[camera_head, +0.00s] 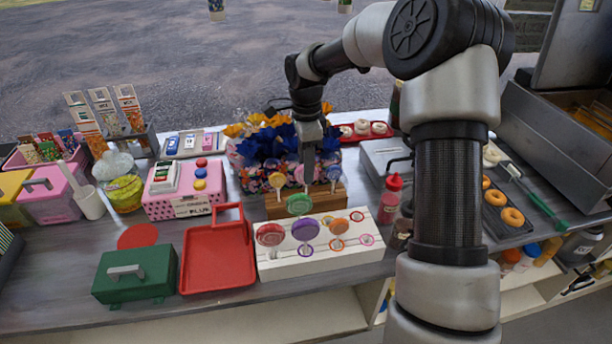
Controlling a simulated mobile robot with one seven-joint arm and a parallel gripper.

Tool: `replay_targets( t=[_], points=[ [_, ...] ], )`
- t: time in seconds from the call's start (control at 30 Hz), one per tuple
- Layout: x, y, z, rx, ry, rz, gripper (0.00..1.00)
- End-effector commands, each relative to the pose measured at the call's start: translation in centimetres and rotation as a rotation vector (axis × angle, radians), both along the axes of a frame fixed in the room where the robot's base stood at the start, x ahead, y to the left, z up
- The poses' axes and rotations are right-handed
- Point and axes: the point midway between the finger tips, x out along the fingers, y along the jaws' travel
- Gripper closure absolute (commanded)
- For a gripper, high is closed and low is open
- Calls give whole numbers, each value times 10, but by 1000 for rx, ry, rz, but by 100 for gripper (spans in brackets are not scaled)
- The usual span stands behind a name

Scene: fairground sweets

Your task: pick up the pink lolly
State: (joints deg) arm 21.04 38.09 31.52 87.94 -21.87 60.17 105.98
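My gripper (307,180) points down over a wooden block (325,203) that holds several upright lollies. It is too small and dark to tell whether the fingers are open or shut. A small pinkish lolly head (299,174) shows right beside the fingers, partly hidden by them; I cannot tell whether they touch it. An orange lolly (277,181) stands to the left and another pale orange-and-blue lolly (333,173) to the right. In front, a white stand (320,263) holds a pinkish-red lolly (270,233), a purple lolly (305,229) and an orange lolly (338,226). A green lolly (299,204) is just behind them.
A red tray (217,258), a green box (135,273) and a pink dotted box (186,205) stand to the left. A red-capped bottle (389,203) stands right of the block. Blue and orange wrapped sweets (265,145) crowd behind my gripper.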

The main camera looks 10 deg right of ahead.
Motion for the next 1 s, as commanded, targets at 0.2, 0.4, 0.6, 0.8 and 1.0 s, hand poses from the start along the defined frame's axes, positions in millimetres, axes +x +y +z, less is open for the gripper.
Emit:
replay_targets(
  t=[0.2, 0.4, 0.6, 0.8, 1.0],
  points=[
    [1, 0, -33, 4, 5, 0, 64],
    [1, 0, -49, 1, 1, 1, 64],
    [1, 0, -50, 1, 0, 0, 64],
    [1, 0, -49, 1, 0, 0, 96],
    [1, 0, -49, 1, 0, 0, 100]
  ],
)
